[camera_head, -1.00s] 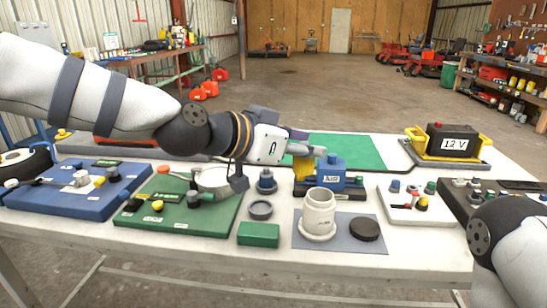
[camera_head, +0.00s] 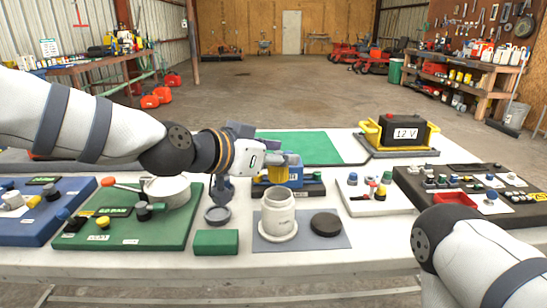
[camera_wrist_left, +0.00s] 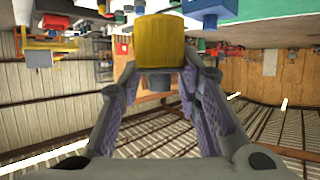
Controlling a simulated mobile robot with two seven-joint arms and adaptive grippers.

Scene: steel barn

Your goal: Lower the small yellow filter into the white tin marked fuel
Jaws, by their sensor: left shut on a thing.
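The small yellow filter (camera_wrist_left: 160,42) is a short cylinder with a dark stub, held between the two fingers of my left gripper (camera_wrist_left: 160,85). The filter is apart from the tin. My right arm shows at lower right, but its gripper is out of view.
A black round lid (camera_head: 325,224) lies right of the tin. A green block (camera_head: 216,242) and a dark ring (camera_head: 217,215) are to its left. A green board (camera_head: 130,232) is farther left. A white board (camera_head: 366,200) and a yellow-framed battery (camera_head: 393,134) are to the right.

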